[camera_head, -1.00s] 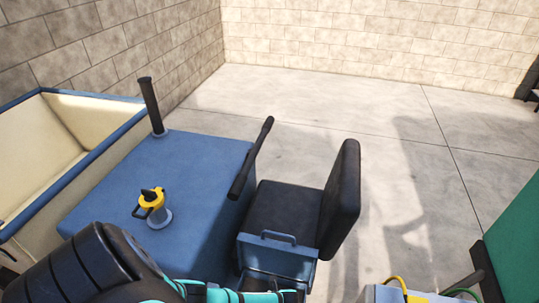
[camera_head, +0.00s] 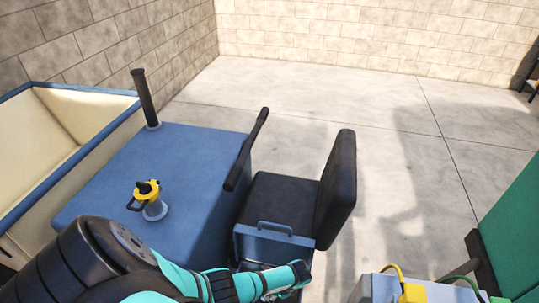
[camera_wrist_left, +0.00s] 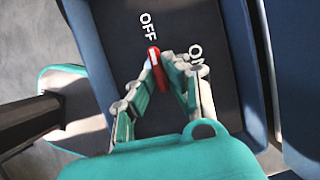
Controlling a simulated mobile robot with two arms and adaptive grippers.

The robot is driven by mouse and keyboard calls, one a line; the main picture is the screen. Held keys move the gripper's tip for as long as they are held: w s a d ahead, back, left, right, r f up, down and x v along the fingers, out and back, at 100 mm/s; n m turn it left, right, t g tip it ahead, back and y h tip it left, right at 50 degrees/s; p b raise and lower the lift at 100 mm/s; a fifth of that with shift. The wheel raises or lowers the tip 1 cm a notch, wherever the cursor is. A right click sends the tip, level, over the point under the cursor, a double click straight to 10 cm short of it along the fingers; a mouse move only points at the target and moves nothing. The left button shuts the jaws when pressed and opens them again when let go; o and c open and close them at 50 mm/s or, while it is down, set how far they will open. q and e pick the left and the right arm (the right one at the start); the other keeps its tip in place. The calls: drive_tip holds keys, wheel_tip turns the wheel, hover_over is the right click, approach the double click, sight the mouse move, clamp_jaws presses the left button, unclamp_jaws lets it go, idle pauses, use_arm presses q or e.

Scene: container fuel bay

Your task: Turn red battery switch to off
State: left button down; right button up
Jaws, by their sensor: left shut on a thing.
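The red battery switch (camera_wrist_left: 155,57) shows in the left wrist view on a dark panel (camera_wrist_left: 105,25). White OFF lettering (camera_wrist_left: 149,27) is just above it, and white ON lettering (camera_wrist_left: 197,60) is to its right. My left gripper (camera_wrist_left: 161,66) is shut on the switch, with its fingertips at the red handle and partly covering it. The switch lies nearer the OFF lettering than the ON lettering. In the head view my left arm reaches past the seat's front; the switch is hidden there. My right gripper is in neither view.
A blue vehicle body (camera_head: 190,160) carries a yellow-handled cap (camera_head: 150,190) and a black post (camera_head: 145,98). A black seat (camera_head: 285,200) stands beside it. A cream-lined bin (camera_head: 60,130) is at left. Yellow and green cables (camera_head: 395,275) are at the lower right. The floor behind is clear.

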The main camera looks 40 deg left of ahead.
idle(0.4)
use_arm(q)
drive_tip(key=c, duration=1.4)
unclamp_jaws()
drive_tip(key=shift+o, duration=0.2)
drive_tip(key=v, duration=1.2)
drive_tip(key=shift+a, duration=0.1)
